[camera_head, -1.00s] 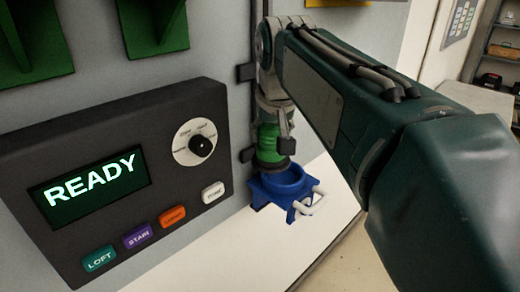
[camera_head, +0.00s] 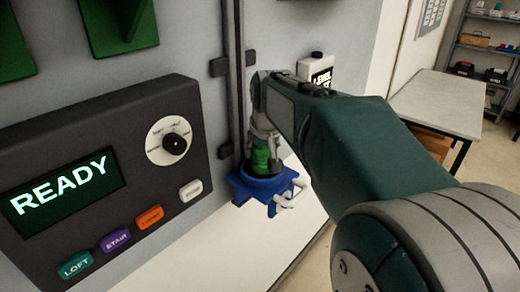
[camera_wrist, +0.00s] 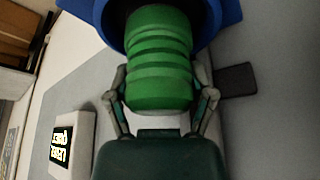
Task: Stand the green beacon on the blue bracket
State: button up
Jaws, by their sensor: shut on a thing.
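The green beacon (camera_head: 261,157) is a ribbed green cylinder, upright in the head view. It also fills the middle of the wrist view (camera_wrist: 158,62). The blue bracket (camera_head: 252,189) is fixed low on the grey wall panel. Its blue ring (camera_wrist: 222,14) shows around the beacon's far end at the top of the wrist view. The beacon's lower end is at or inside the ring; whether it rests on the bottom is hidden. My gripper (camera_wrist: 160,98) is shut on the beacon, one finger on each side, above the bracket in the head view.
A dark console (camera_head: 105,180) with a READY screen, a dial and several coloured buttons is left of the bracket. A white handle (camera_head: 290,196) sticks out at the bracket's front. A table (camera_head: 440,100) is at right.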

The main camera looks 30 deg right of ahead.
jog(key=o, duration=1.3)
jog(key=shift+f, duration=0.1)
jog(key=v, duration=1.2)
jog(key=s+a+f+n, duration=0.1)
jog(key=s+a+f, duration=0.3)
jog(key=s+f, duration=0.1)
jog(key=s+a+f+n, duration=0.1)
jog(key=s+a+f, duration=0.3)
jog(key=s+f, duration=0.1)
jog(key=s+a+f+t+y, duration=0.1)
jog(key=s+a+f, duration=0.3)
jog(key=f, duration=0.3)
jog(key=shift+s+n, duration=0.4)
